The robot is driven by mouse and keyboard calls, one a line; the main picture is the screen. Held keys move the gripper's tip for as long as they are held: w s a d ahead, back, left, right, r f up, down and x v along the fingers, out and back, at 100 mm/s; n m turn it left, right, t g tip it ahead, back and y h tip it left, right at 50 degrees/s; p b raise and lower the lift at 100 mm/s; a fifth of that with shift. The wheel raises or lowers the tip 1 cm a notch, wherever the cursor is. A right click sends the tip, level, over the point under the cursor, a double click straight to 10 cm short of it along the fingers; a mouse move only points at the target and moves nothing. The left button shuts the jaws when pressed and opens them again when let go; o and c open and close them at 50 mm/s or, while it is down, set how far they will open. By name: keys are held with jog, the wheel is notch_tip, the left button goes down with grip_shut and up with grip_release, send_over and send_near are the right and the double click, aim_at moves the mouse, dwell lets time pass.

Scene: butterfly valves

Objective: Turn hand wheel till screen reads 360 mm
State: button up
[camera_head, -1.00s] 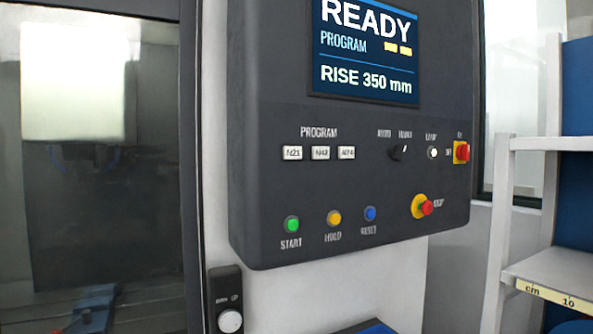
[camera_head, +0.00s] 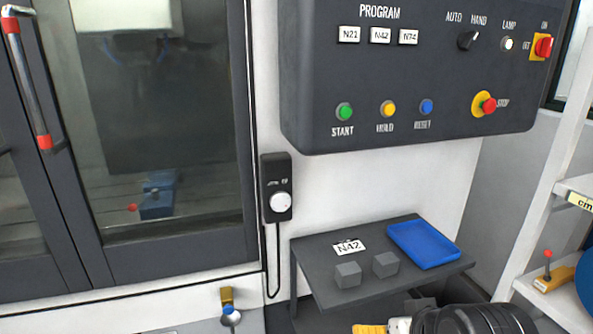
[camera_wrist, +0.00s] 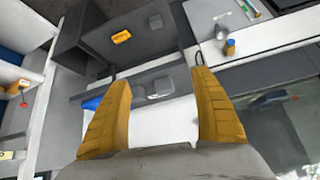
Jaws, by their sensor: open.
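The small white hand wheel (camera_head: 281,202) is on a dark pendant box (camera_head: 269,170) left of the control panel (camera_head: 430,80) in the head view. A dark cable hangs below it. The screen is outside the head view now, above the visible part of the panel. My gripper (camera_wrist: 160,79) shows in the wrist view with its two yellow fingers spread and nothing between them. In the head view only a bit of yellow finger shows at the bottom edge, below and right of the hand wheel. I cannot make out the wheel in the wrist view.
A dark table (camera_head: 320,258) under the panel holds two grey blocks (camera_head: 348,274), an N42 card (camera_head: 349,247) and a blue tray (camera_head: 424,244). A glazed door with a red-ended handle (camera_head: 27,85) stands left. White shelves (camera_head: 565,190) stand right.

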jog(key=w+a+r+n+t+y+p, duration=0.1)
jog(key=w+a+r+n+t+y, duration=0.2)
jog(key=w+a, duration=0.5)
jog(key=w+a+r+n+t+y+p, duration=0.1)
jog(key=w+a+r+t+y, duration=0.15)
jog(key=w+a+r, duration=0.5)
jog(key=m+t+h+p, duration=0.1)
jog(key=m+t+p, duration=0.1)
jog(key=t, duration=0.2)
send_near(281, 201)
jog(key=b+x, duration=0.1)
jog(key=x, duration=0.8)
jog(key=shift+w+a+b, duration=0.1)
jog(key=shift+w+b, duration=0.25)
jog(key=shift+w, duration=0.05)
jog(key=c, duration=1.2)
